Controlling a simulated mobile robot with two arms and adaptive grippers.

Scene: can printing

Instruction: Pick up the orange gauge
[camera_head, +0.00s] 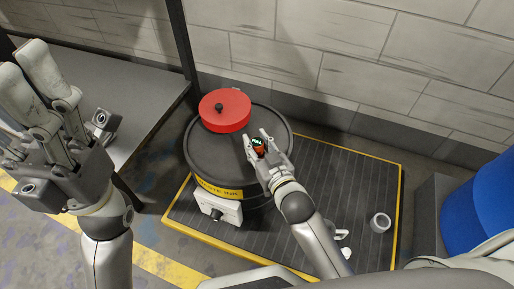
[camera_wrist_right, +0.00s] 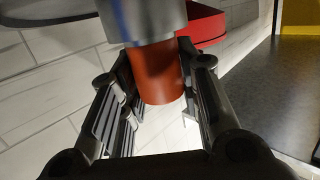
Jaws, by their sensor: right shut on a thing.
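The orange gauge (camera_head: 259,150) is held between the fingers of my right gripper (camera_head: 257,141). Its dark face with a green display points up in the head view. In the right wrist view its orange cylindrical body (camera_wrist_right: 158,75) sits between the fingers (camera_wrist_right: 155,92), with a grey and blue part above it. The gauge is above the front right part of the dark drum lid (camera_head: 208,150). My left gripper (camera_head: 20,85) is at the left edge of the head view. Its fingers are extended and spread, with nothing between them.
A red round container with a black knob (camera_head: 226,112) stands on the drum. A grey table (camera_head: 115,85) is at left. A ribbed mat with a yellow edge (camera_head: 345,185) lies below, with a small grey cup (camera_head: 380,222). A blue barrel (camera_head: 480,205) stands at right.

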